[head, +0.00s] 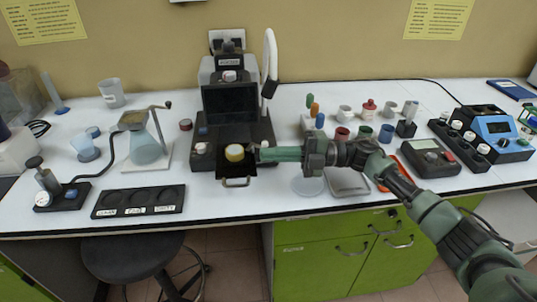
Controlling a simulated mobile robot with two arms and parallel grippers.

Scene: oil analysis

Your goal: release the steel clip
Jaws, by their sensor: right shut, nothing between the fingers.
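My right gripper (258,154) reaches in from the right and is shut, with nothing held. Its tips are just right of a round cup with a yellow top (234,153). The cup sits on a black tray (238,170) with a handle at the front of the dark instrument (230,107). A gap between tips and cup is too small to judge. The steel clip cannot be made out clearly; it may be among the small parts by the cup and fingertips. My left gripper is not in view.
A black rack with labelled round recesses (138,201) lies left of the instrument. A stand with a flask (146,150) is behind it. Several small jars, a metal tray (347,182) and grey and blue devices (491,128) fill the right. A stool (131,254) stands below the bench.

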